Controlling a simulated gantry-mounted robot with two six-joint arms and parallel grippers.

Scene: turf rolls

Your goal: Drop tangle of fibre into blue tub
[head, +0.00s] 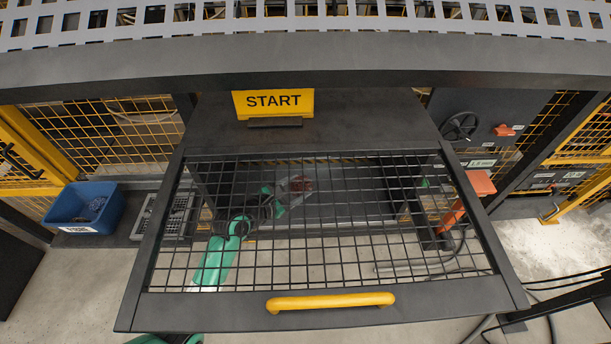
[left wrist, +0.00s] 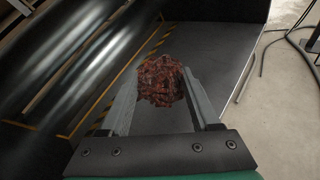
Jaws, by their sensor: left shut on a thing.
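My left gripper (head: 298,184) shows through the wire mesh in the head view, reached in under the guard. It is shut on the tangle of fibre (head: 301,184), a reddish-brown clump. In the left wrist view the tangle (left wrist: 161,80) sits between the two grey fingers (left wrist: 163,100), over a dark surface. The blue tub (head: 66,205) stands at the far left in the head view, well left of the gripper. It has a white label on its front and something greyish inside. My right gripper is not in view.
A black mesh guard (head: 420,266) with a yellow handle (head: 330,302) lies between the camera and my left arm. A grey slotted crate (head: 163,217) stands right of the tub. Two dark shiny rollers (left wrist: 70,60) lie left of the tangle, by yellow-black striping.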

